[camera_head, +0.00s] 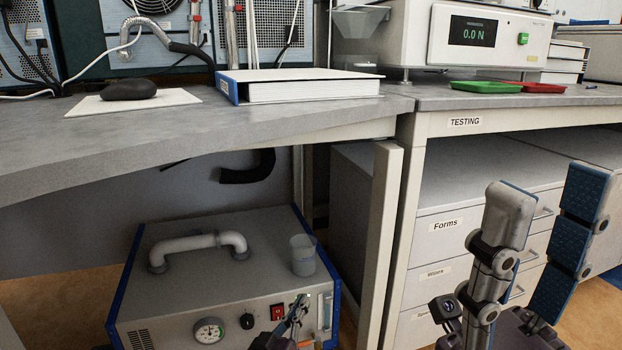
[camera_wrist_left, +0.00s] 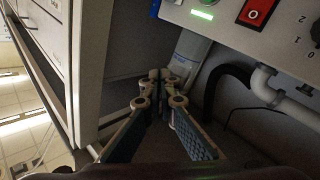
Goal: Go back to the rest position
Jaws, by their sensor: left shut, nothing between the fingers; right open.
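My left gripper (camera_head: 300,305) is low at the bottom of the head view, in front of the front panel of a grey box with blue edges (camera_head: 190,280). Its fingers come together in the left wrist view (camera_wrist_left: 162,80), shut with nothing between them. My right gripper (camera_head: 548,205) is large at the lower right of the head view, in front of the drawers. Its two fingers stand well apart and empty, pointing up.
The box under the left bench (camera_head: 190,140) carries a handle (camera_head: 198,248) and a clear cup (camera_head: 303,256). A bench leg (camera_head: 381,230) and labelled drawers (camera_head: 435,260) stand to the right. A binder (camera_head: 300,88), black mouse-like object (camera_head: 129,90), green tray (camera_head: 485,87) and red tray (camera_head: 538,88) lie above.

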